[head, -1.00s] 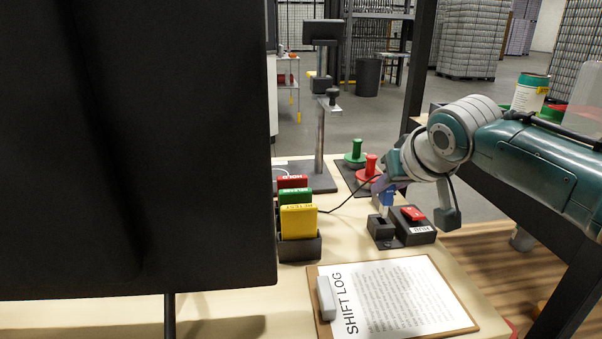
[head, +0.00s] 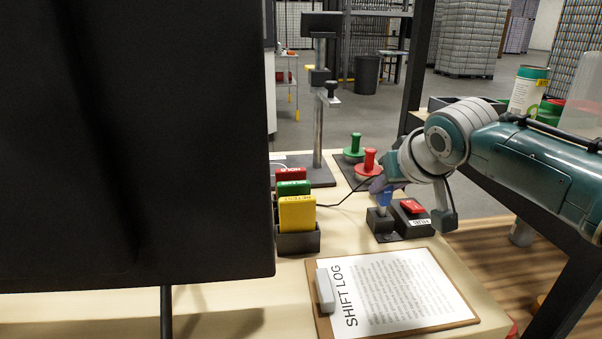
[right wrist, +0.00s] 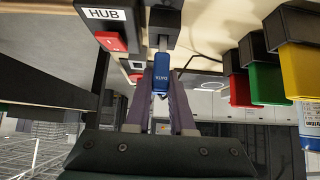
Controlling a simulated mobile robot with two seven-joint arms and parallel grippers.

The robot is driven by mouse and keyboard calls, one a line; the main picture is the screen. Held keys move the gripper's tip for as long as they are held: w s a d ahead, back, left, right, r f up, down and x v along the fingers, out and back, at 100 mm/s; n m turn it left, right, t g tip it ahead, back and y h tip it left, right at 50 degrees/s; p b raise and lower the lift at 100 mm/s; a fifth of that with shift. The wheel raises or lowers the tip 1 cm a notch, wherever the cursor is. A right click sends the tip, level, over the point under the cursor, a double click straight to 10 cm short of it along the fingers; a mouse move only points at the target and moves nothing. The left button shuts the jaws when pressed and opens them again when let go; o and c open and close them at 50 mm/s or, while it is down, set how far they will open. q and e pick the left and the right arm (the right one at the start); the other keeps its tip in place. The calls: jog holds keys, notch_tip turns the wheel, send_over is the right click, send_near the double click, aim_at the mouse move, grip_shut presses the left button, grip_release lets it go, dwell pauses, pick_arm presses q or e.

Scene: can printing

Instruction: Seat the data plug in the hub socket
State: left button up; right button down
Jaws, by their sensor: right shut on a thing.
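The blue data plug (head: 385,199), marked DATA in the right wrist view (right wrist: 161,78), is held between the fingers of my right gripper (head: 382,188). The gripper is shut on it. The dark hub (head: 413,222) has a red switch and a HUB label; its socket block (head: 380,224) is on the left side. The plug is upright over the block, its lower end at the block's top. In the right wrist view, a short grey metal tip (right wrist: 163,43) shows between plug and block; I cannot tell how deep it is. My left gripper is out of view.
A holder (head: 298,242) with red, green and yellow cards stands left of the hub. A clipboard (head: 400,292) lies in front. Green and red-handled stamps (head: 369,163) stand behind. A large dark panel (head: 130,140) blocks the left.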

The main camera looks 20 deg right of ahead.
jog(key=shift+f+b, duration=0.7)
jog(key=shift+f, duration=0.4)
jog(key=c, duration=0.7)
grip_release()
jog(key=shift+r, duration=0.1)
jog(key=shift+s+r+p, duration=0.4)
jog(key=shift+r+p, duration=0.1)
jog(key=p+v, duration=0.3)
jog(key=v, duration=0.5)
jog(key=shift+s+a+r, duration=0.15)
jog(key=shift+s+r, duration=0.05)
jog(key=shift+s, duration=0.1)
